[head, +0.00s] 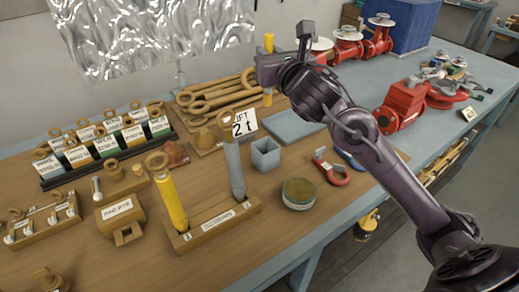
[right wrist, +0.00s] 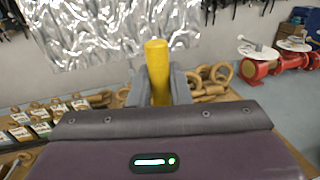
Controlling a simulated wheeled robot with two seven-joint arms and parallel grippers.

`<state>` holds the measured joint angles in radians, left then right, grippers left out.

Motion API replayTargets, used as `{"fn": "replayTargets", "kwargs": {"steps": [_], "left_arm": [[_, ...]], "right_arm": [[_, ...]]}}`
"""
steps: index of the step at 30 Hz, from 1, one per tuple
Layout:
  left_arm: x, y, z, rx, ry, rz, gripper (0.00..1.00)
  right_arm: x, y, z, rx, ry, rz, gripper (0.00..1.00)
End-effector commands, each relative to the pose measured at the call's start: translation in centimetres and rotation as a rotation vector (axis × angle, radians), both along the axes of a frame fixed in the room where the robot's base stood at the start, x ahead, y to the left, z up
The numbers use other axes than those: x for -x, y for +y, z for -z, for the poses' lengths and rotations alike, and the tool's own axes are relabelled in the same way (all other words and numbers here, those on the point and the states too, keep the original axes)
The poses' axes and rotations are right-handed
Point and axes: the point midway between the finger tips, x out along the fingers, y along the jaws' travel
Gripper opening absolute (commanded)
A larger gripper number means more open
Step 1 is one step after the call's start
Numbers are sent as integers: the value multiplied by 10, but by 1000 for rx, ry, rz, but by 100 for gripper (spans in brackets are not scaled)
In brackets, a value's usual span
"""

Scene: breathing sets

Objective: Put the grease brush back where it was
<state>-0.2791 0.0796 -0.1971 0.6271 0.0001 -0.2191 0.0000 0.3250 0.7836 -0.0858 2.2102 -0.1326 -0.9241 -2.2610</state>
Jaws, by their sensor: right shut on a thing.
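My right gripper (head: 267,70) is shut on a yellow cylinder (head: 268,42), held upright above the back of the bench. It is likely the grease brush, but no bristles can be made out. Its lower end shows below the gripper. In the right wrist view the yellow cylinder (right wrist: 158,72) stands between the two fingers. A wooden holder (head: 218,226) with a white label stands near the front of the bench. A yellow tool (head: 173,203) and a grey tool (head: 235,168), each with a ring on top, stand in it. My left gripper is not in view.
A round tin (head: 298,193), an open grey-blue box (head: 265,154) and a red hook (head: 332,174) lie right of the holder. Behind are large wooden ring-ended pieces (head: 205,97), a "2 t" sign (head: 241,124) and a flat blue tray (head: 292,126). A labelled rack (head: 107,149) is left.

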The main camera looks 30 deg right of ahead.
Motion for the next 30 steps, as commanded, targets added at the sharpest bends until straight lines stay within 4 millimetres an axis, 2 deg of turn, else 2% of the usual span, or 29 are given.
{"fn": "replayTargets", "kwargs": {"steps": [2,5,10,18,23,26,30], "left_arm": [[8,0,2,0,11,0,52],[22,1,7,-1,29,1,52],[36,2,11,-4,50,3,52],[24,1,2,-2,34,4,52],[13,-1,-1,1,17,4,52],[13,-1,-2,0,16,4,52],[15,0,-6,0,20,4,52]], "right_arm": [[0,1,6,4,4,-1,0],[0,1,25,2,9,-3,0],[1,1,70,1,13,-1,0],[1,0,134,0,8,0,0],[1,0,154,3,4,0,0],[1,0,161,3,3,0,0],[1,0,183,1,7,0,0]]}}
